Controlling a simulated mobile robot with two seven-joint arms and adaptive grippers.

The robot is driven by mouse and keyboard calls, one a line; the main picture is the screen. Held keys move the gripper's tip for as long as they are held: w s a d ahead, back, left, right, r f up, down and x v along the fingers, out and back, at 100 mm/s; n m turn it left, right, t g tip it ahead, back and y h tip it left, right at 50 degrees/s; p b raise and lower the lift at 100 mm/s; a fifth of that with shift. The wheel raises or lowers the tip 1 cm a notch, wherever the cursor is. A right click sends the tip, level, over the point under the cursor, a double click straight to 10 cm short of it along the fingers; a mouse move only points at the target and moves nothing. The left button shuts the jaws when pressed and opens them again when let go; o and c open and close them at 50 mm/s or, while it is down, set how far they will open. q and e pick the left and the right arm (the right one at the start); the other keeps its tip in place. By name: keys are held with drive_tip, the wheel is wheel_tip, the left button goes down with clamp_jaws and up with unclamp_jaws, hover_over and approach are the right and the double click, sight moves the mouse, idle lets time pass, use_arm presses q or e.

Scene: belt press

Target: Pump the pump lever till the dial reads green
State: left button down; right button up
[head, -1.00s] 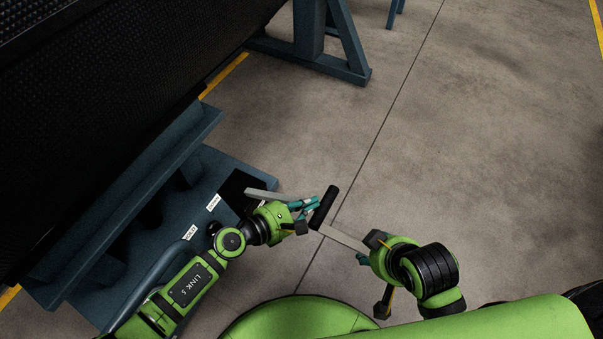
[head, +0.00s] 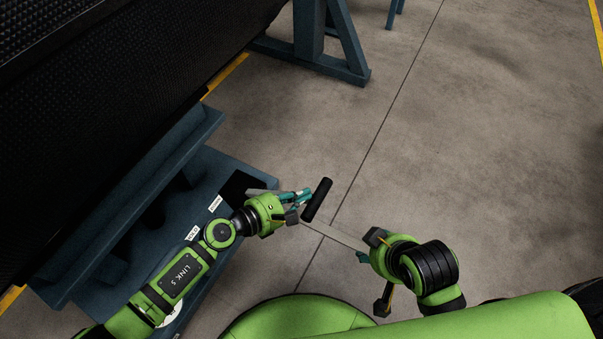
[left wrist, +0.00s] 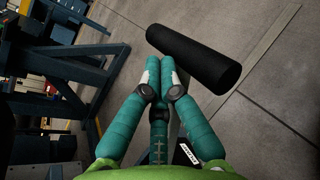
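The pump lever has a black cylindrical grip (head: 318,199), which also shows large in the left wrist view (left wrist: 195,57). Its pale bar (head: 256,192) runs toward a dark plate on the blue frame and is partly hidden by my left gripper. My left gripper (head: 308,194) is beside the black grip; its teal fingers are drawn together at the tips (left wrist: 165,62), just in front of the grip. I cannot tell whether the bar is between them. My right gripper (head: 366,246) is apart, to the lower right, its fingers mostly hidden. No readable dial shows.
A pale flat strip (head: 338,236) runs from my right gripper toward the black grip. The blue frame (head: 222,168) with small white labels (head: 215,203) stands at left under the black belt (head: 120,80). A white rounded piece (head: 172,320) shows partly behind my left arm. The floor at right is clear.

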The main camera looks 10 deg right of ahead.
use_arm(q)
drive_tip(key=shift+a, duration=0.2)
drive_tip(key=shift+w+r, duration=0.1)
drive_tip(key=shift+r, duration=0.05)
drive_tip(key=shift+w+a+r+p, duration=0.3)
drive_tip(key=shift+a+r, duration=0.15)
drive_tip(key=shift+r, duration=0.1)
drive_tip(key=shift+w+a+r+p, duration=0.3)
drive_tip(key=shift+a+r, duration=0.1)
drive_tip(key=shift+r, duration=0.1)
drive_tip(key=shift+w+a+r+p, duration=0.3)
drive_tip(key=shift+w+a+r, duration=0.45)
drive_tip(key=shift+a+r, duration=0.3)
drive_tip(key=w+a+r, duration=0.2)
drive_tip(key=a+r, duration=0.1)
drive_tip(key=shift+w+r, duration=0.1)
drive_tip(key=shift+w, duration=0.1)
